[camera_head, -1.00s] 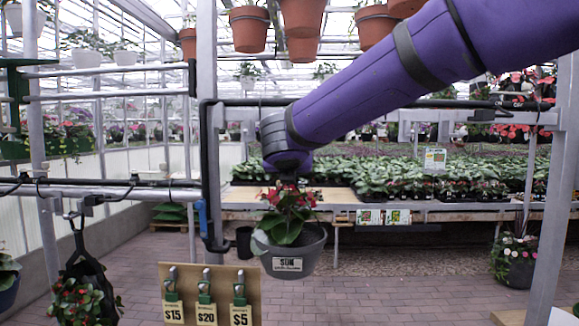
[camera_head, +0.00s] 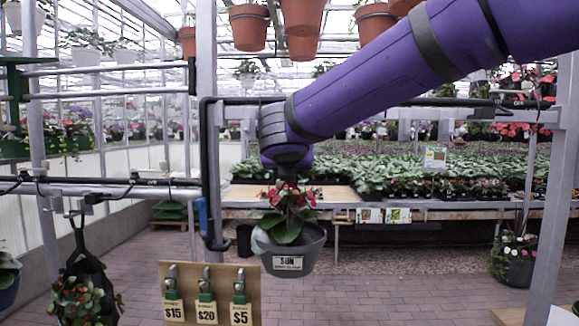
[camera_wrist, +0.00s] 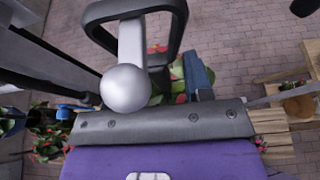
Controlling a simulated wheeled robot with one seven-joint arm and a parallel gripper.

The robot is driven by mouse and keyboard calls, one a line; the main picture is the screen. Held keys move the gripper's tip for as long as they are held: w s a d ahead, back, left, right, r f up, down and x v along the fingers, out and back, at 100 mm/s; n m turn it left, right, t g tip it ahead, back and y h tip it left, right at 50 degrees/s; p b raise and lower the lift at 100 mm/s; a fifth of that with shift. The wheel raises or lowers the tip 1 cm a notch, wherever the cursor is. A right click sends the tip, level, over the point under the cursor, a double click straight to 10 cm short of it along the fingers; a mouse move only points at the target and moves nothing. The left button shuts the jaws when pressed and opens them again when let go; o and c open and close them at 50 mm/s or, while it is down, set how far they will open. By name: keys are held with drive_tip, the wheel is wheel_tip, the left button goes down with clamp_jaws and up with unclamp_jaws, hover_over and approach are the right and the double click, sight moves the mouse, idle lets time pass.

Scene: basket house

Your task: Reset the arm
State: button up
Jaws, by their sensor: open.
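My purple arm reaches in from the upper right in the head view. My gripper (camera_head: 287,166) is at its dark lower end, directly above a hanging pot (camera_head: 292,256) with a red-flowered plant (camera_head: 288,222). The jaws are small and dark there; the gripper is open. I cannot tell whether it touches the plant or its hanger. In the wrist view, a black rounded loop, a light bar and a grey ball (camera_wrist: 125,88) stand in front of the camera and partly hide red and green foliage (camera_wrist: 177,72).
A metal rail (camera_head: 110,190) runs at the left, with a dark hanging basket (camera_head: 88,270) below it. A board of priced tools (camera_head: 208,270) stands in front. Terracotta pots (camera_head: 250,28) hang overhead. A plant bench (camera_head: 400,213) stands behind, with open brick floor between.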

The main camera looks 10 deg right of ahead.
drive_tip(key=v, duration=0.8)
drive_tip(key=s+d+f+m+g+h, duration=0.1)
drive_tip(key=s+d+f+m+g, duration=0.3)
drive_tip(key=d+m, duration=0.45)
drive_tip(key=s+d+f+m+g, duration=0.1)
drive_tip(key=s+d+f+m, duration=0.1)
drive_tip(key=s+d+m, duration=0.6)
drive_tip(key=s+d+f+m+g+y, duration=0.1)
drive_tip(key=s+d+f+m, duration=0.2)
drive_tip(key=s+m, duration=0.3)
drive_tip(key=s+d+f+m+g+y, duration=0.2)
drive_tip(key=s+f+m, duration=0.4)
drive_tip(key=m, duration=0.5)
drive_tip(key=shift+s+d+f+y, duration=0.3)
drive_tip(key=shift+s+d, duration=0.15)
drive_tip(key=shift+s, duration=0.35)
drive_tip(key=shift+c, duration=0.5)
